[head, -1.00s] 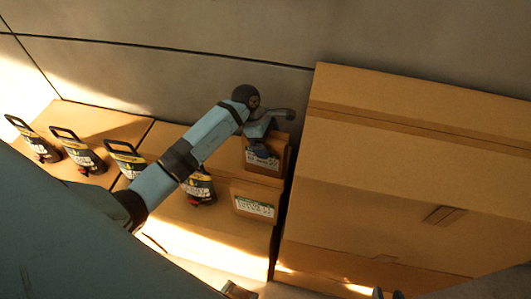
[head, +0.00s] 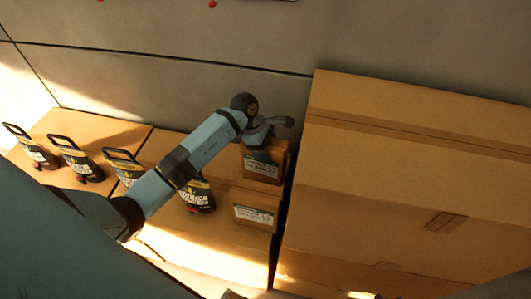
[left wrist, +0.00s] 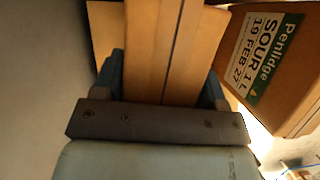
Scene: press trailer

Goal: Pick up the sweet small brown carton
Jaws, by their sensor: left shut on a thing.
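My left gripper (head: 259,152) is shut on a small brown carton (head: 263,170) at the right end of the row of goods, beside the tall box. Its label faces the head camera but is too small to read there. In the left wrist view the held carton (left wrist: 170,50) sits between the two fingers, its label out of sight. A second small brown carton (head: 256,207) stands just in front of it. My right gripper is not clearly visible.
Large cardboard boxes (head: 215,240) carry the cartons and several dark handled bottles (head: 75,160) to the left. A tall cardboard box (head: 400,180) stands close on the right. A grey wall (head: 170,60) is behind.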

